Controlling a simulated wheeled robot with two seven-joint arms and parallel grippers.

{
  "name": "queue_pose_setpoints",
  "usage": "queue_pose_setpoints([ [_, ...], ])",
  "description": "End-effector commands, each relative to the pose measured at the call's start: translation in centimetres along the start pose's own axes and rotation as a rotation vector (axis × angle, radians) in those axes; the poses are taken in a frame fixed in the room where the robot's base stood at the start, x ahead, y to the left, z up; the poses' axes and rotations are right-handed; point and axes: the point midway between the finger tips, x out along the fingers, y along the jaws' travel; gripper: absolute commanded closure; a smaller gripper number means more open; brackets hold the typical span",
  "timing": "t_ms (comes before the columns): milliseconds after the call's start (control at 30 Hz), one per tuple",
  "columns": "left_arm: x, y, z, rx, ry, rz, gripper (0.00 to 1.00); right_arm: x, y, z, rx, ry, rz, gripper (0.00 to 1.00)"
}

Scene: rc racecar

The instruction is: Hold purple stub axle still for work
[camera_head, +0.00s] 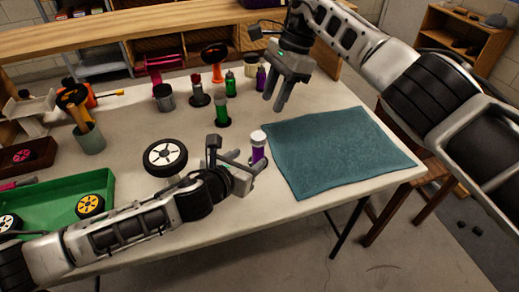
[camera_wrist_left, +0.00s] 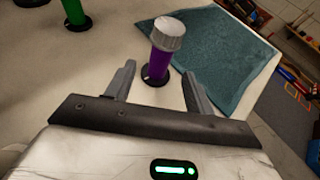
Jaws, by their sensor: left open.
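The purple stub axle (camera_head: 258,154), with a silver-grey cap on top, stands upright on a black round base on the table. It also shows in the left wrist view (camera_wrist_left: 157,64). My left gripper (camera_head: 245,158) is open and low over the table; in the wrist view its two fingertips (camera_wrist_left: 158,70) lie on either side of the axle, with clear gaps and no visible contact. My right gripper (camera_head: 274,105) hangs above the table beyond the axle, fingers apart and empty. In the head view the left gripper hides the axle's lower part.
A teal towel (camera_head: 335,150) lies right of the axle. A green tray (camera_head: 65,195) is at the left.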

Motion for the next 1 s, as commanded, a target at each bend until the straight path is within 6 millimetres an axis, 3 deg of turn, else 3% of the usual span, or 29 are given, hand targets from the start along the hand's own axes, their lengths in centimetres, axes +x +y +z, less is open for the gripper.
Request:
queue_pose_setpoints([
  [200,4.4,-0.1,0.1,-0.002,0.0,0.0,0.46,0.0,0.0,0.0,0.0,0.0,0.0,0.64],
  [400,7.1,0.0,0.1,-0.003,0.0,0.0,0.46,0.0,0.0,0.0,0.0,0.0,0.0,0.64],
  [600,8.3,-0.1,0.1,-0.002,-0.001,-0.002,0.46,0.0,0.0,0.0,0.0,0.0,0.0,0.64],
  [900,8.5,-0.1,0.1,-0.002,-0.001,-0.002,0.46,0.0,0.0,0.0,0.0,0.0,0.0,0.64],
  [933,8.5,-0.1,0.1,-0.002,-0.001,-0.002,0.49,0.0,0.0,0.0,0.0,0.0,0.0,0.64],
  [1000,8.5,-0.1,0.0,-0.002,-0.001,-0.002,0.69,0.0,0.0,0.0,0.0,0.0,0.0,0.64],
])
